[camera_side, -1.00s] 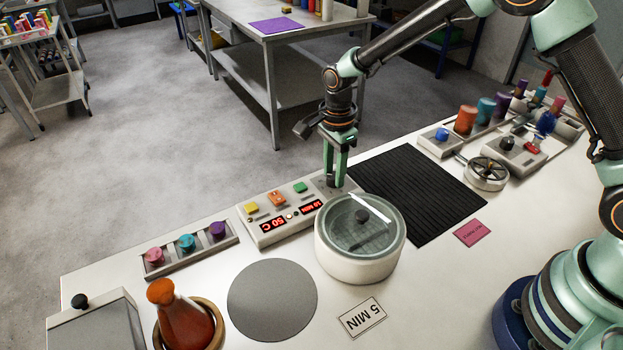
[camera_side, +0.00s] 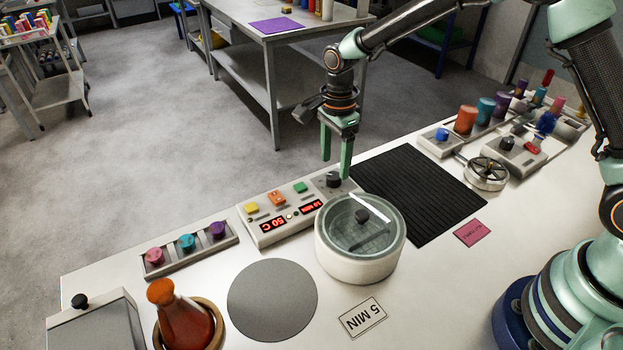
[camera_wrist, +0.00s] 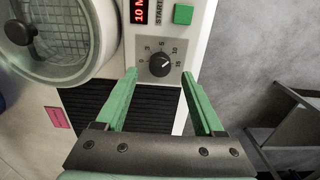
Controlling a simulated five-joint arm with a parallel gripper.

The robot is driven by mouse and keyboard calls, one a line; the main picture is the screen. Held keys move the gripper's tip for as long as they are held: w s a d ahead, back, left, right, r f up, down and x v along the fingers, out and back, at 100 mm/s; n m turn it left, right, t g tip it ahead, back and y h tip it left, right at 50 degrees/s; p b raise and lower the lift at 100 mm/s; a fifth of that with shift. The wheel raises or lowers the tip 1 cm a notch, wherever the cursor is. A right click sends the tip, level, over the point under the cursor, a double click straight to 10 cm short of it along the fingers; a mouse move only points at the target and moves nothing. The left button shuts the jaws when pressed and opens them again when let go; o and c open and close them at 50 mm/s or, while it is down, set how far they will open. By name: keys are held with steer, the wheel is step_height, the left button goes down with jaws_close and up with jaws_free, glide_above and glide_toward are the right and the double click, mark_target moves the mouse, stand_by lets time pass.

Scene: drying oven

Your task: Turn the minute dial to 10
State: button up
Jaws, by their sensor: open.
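The minute dial (camera_side: 333,180) is a dark round knob at the right end of the control panel (camera_side: 265,233). In the wrist view, the dial (camera_wrist: 159,65) sits on a grey plate with marks from 0 to 15, and its light pointer line aims to the upper right, about at the 10. The red minute display (camera_wrist: 140,11) reads 10 M, partly cut off there; it also shows in the side view (camera_side: 311,207). My gripper (camera_side: 336,167) is open and empty, above the dial and apart from it. Its green fingers (camera_wrist: 159,73) flank the dial in the wrist view.
A white round oven with a glass lid (camera_side: 360,225) stands right in front of the dial. A black ribbed mat (camera_side: 420,190) lies to the right. Yellow, orange and green buttons (camera_side: 300,187) line the panel to the left.

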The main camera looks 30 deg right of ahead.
mark_target(336, 176)
step_height(336, 176, up, 9)
stand_by(0.3)
steer(key=s+d+r+n+t, duration=0.3)
steer(key=s+d+r+n, duration=0.4)
steer(key=s+r+n, duration=0.15)
steer(key=s+d+n+t, duration=0.2)
steer(key=s+d+n, duration=0.2)
steer(key=s+n, duration=0.5)
steer(key=shift+r+t, duration=0.3)
steer(key=shift+n, duration=0.25)
